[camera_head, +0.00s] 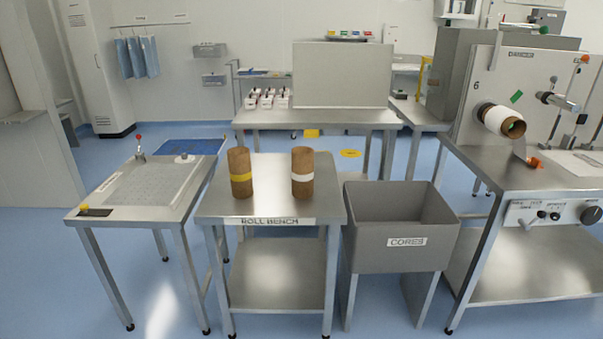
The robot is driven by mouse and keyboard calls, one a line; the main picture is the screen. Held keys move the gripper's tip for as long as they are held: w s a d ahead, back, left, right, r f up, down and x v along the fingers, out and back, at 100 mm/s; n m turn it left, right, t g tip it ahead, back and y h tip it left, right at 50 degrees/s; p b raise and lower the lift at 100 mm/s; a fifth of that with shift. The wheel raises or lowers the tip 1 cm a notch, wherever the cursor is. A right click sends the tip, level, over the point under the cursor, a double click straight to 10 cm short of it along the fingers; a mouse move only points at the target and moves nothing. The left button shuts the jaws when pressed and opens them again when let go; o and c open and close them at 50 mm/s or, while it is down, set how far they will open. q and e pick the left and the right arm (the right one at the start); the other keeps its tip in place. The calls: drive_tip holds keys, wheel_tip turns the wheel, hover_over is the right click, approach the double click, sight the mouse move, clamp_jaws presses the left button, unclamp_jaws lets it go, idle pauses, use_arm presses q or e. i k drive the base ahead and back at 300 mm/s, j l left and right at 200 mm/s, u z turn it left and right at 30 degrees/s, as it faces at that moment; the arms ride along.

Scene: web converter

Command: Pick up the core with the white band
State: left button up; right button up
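The core with the white band (302,164) stands upright on the right part of the steel roll bench (270,213). It is a brown tube with a white band around its middle. A similar brown core with a yellow band (240,163) stands upright to its left on the same bench, with a clear gap between the two. Neither of my grippers shows in the head view.
A grey bin labelled CORES (402,216) stands right of the bench. A perforated steel table (140,191) is at the left. A machine (525,90) with a white roll (492,117) is at the right. A back table (320,117) holds several small items. The bench front is clear.

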sight(303, 157)
drive_tip(key=i+l, duration=0.8)
drive_tip(key=l, duration=0.15)
drive_tip(key=i+j+u, duration=0.05)
